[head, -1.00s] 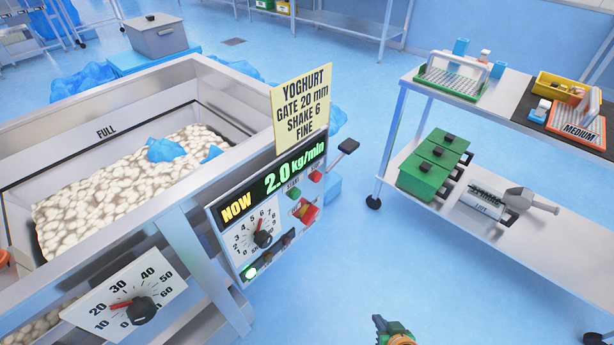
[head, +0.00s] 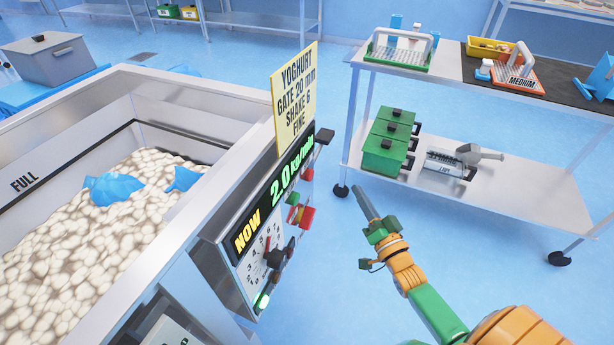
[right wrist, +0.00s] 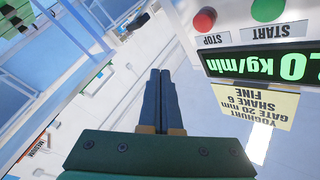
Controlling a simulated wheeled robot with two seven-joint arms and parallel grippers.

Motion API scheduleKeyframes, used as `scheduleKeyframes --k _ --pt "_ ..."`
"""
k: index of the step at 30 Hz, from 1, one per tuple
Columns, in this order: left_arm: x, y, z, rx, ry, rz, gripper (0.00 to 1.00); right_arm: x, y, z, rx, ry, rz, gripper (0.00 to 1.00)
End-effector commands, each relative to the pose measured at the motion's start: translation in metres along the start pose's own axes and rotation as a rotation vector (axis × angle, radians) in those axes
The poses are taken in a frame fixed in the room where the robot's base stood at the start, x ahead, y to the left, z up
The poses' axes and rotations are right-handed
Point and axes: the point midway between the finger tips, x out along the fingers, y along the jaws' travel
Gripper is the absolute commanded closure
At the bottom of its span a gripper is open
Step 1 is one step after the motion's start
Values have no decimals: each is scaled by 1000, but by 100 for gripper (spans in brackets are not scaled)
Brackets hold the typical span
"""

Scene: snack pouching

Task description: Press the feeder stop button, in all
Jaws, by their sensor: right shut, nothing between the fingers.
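The red stop button (head: 308,174) is on the upper right of the feeder's control panel, seen at a steep angle in the head view. In the right wrist view the picture is upside down, and the round red stop button (right wrist: 205,19) shows with its STOP label, beside the green start button (right wrist: 268,8). My right gripper (head: 359,190) is shut and empty, in the air to the right of the panel and apart from it. Its closed fingers (right wrist: 160,75) show in the right wrist view. My left gripper is not in view.
The display (head: 275,195) reads 2.0 kg/min. A yellow yoghurt sign (head: 294,98) stands above it. A black lever (head: 324,137) sticks out near the panel's upper right. A two-shelf cart (head: 510,185) stands at the right, with blue floor free between.

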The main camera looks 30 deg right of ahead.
Motion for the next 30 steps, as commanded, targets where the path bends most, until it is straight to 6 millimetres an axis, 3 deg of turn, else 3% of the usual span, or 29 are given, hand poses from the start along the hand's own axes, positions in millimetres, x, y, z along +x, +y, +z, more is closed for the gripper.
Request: scheduleKeyframes --k 8,21,30 --pt "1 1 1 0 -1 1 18 4 -2 4 2 0 2 100" --pt "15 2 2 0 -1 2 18 47 -33 37 1 -1 2 100" --pt "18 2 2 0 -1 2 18 61 -44 46 0 -3 3 100"
